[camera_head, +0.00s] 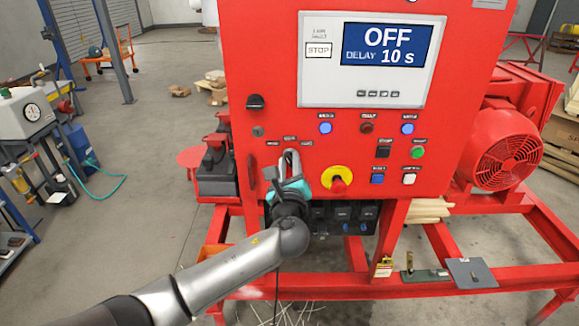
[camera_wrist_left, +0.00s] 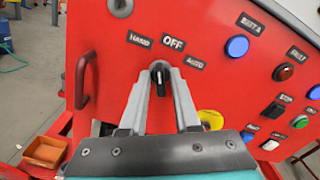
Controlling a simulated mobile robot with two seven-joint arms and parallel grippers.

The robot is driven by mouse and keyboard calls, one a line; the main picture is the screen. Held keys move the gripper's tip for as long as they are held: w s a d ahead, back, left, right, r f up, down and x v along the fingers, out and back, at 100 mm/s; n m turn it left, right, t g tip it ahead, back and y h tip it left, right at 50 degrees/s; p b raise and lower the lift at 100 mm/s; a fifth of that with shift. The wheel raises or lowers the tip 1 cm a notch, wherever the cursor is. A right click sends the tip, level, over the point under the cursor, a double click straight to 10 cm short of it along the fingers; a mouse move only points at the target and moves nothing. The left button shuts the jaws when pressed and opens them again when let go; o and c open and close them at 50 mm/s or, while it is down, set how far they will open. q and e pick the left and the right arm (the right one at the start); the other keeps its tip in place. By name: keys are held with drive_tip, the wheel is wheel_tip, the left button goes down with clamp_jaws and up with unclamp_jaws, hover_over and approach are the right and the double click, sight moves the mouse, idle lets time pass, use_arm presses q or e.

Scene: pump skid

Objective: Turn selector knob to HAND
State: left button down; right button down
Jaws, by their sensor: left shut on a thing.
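The selector knob (camera_wrist_left: 159,78) is small and black on the red panel (camera_wrist_left: 130,65). Above it are the labels HAND (camera_wrist_left: 139,40) at left, OFF (camera_wrist_left: 173,43) at the middle and AUTO (camera_wrist_left: 195,64) at right. The knob points roughly up, toward OFF. My left gripper (camera_wrist_left: 160,82) has its two grey fingers shut on the knob, one on each side. In the head view my left gripper (camera_head: 290,160) reaches the panel from below and hides the knob. The display (camera_head: 388,46) reads OFF and DELAY 10 s. My right gripper is not in view.
A yellow-ringed red emergency stop (camera_head: 337,181) sits just right of my left gripper. Coloured push buttons (camera_head: 408,129) lie farther right. A red handle (camera_wrist_left: 84,80) stands out at left of the knob. A red motor (camera_head: 505,150) is at the right.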

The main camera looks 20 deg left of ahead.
use_arm(q)
drive_tip(key=shift+n+b, duration=0.8)
drive_tip(key=shift+n, duration=1.4)
drive_tip(key=c, duration=0.9)
unclamp_jaws()
drive_tip(key=b+v, duration=0.1)
drive_tip(key=v, duration=1.4)
drive_tip(key=shift+s, duration=0.1)
